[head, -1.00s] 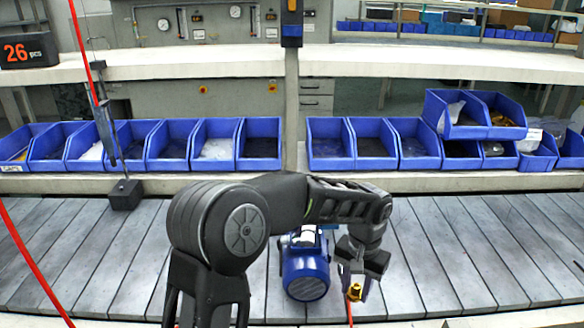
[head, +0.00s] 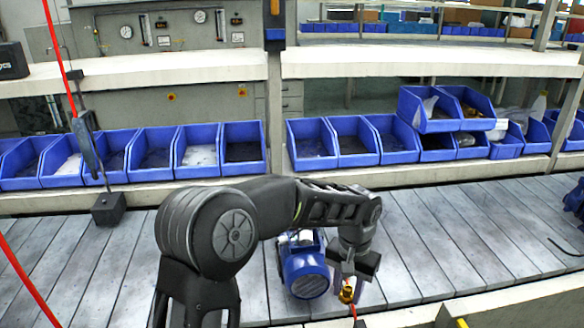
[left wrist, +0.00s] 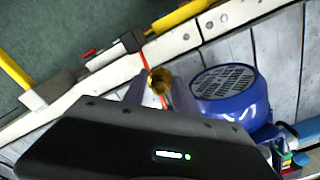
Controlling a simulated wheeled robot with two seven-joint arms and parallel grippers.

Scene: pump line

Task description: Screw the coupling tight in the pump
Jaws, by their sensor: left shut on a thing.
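The pump (head: 304,268) is a blue motor body standing on the slatted conveyor, partly hidden by my left arm. In the left wrist view the pump (left wrist: 226,90) shows its round dark grille, to the right of the fingers. My left gripper (head: 346,286) is shut on the brass coupling (head: 347,294) just right of the pump in the head view. The coupling (left wrist: 160,80) also shows between the fingertips (left wrist: 158,88) in the left wrist view. The pump's port is not visible. My right gripper is out of view.
A row of blue bins (head: 200,150) stands on a shelf behind the conveyor (head: 430,235). A red hose or cord (head: 58,45) hangs at the left, with a dark block (head: 108,208) near it. The conveyor's right part is mostly clear.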

